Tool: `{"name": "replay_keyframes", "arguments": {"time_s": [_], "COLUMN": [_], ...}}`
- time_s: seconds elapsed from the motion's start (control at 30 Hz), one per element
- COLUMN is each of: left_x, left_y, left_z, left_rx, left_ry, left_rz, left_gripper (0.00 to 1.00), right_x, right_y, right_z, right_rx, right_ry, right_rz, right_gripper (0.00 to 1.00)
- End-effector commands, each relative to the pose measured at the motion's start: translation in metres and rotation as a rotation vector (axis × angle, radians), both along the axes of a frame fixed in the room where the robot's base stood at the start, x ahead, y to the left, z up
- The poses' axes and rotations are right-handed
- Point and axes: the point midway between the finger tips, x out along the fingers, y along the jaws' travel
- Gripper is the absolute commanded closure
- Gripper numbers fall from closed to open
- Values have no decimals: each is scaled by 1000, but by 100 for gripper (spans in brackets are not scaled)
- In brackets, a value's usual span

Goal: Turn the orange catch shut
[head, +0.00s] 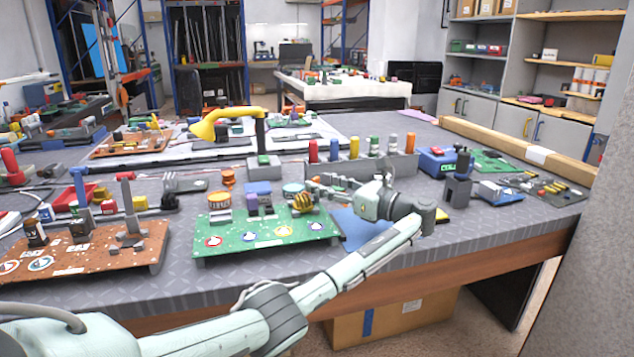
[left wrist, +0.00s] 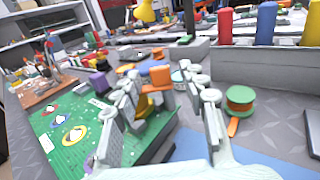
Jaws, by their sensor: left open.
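The green board (head: 265,240) lies near the table's front edge, with round coloured stickers and several small parts along its back. A ribbed gold-orange piece (head: 303,204) sits at its right back corner, beside my left gripper (head: 322,194). In the left wrist view an orange-topped part (left wrist: 160,75) stands beyond the open fingers of my left gripper (left wrist: 165,98), and a gold piece (left wrist: 143,104) shows partly behind the left finger. I cannot tell for certain which orange part is the catch, or its turn. The fingers appear empty. My right gripper is out of view.
A grey rack (head: 400,167) with upright coloured handles stands behind the gripper. A green and orange spool (left wrist: 239,98) is right of the fingers in the left wrist view. A blue mat (head: 362,232) lies under my wrist. A brown board (head: 95,258) lies at left.

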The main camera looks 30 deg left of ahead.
Motion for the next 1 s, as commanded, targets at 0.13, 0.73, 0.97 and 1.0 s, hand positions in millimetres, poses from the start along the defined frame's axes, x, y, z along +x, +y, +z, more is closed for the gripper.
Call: {"name": "replay_keyframes", "arguments": {"time_s": [0.13, 0.73, 0.97, 1.0], "left_x": [-2, -8, -8, -8], "left_y": [-35, -95, -95, -95], "left_z": [0, 1, 1, 1], "left_rx": [-2, 1, 0, 0], "left_ry": [-1, -1, -1, -1], "left_rz": [-4, 1, 1, 1], "left_gripper": [58, 58, 58, 58], "right_x": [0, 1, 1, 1], "right_y": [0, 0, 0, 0], "right_z": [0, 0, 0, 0], "right_rx": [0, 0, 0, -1], "right_ry": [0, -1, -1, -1], "right_rz": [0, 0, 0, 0], "right_gripper": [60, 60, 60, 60]}}
